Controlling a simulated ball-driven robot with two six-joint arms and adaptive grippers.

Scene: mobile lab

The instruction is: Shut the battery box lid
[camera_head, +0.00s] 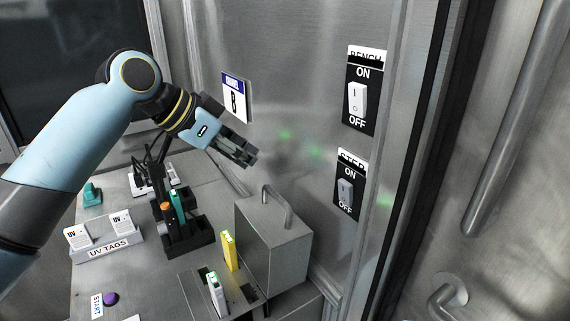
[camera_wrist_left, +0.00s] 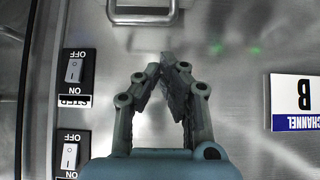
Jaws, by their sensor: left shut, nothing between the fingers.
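The battery box lid (camera_head: 273,246) is a grey metal piece with a bar handle (camera_head: 276,207), standing upright and open at the wall side of the box. Its handle also shows at the top edge of the left wrist view (camera_wrist_left: 143,18). A yellow battery (camera_head: 229,251) and a white battery (camera_head: 217,294) stand in the open box (camera_head: 196,284) to the left of the lid. My left gripper (camera_head: 250,157) is shut and empty, above and a little left of the lid handle, apart from it. Its fingertips meet in the left wrist view (camera_wrist_left: 172,60). My right gripper is out of view.
Two switches, BENCH (camera_head: 358,97) and STEP (camera_head: 345,190), are on the metal wall at the right. A channel B sign (camera_head: 235,97) hangs behind my gripper. A black holder (camera_head: 185,235) and the UV TAGS rack (camera_head: 108,243) stand left of the box.

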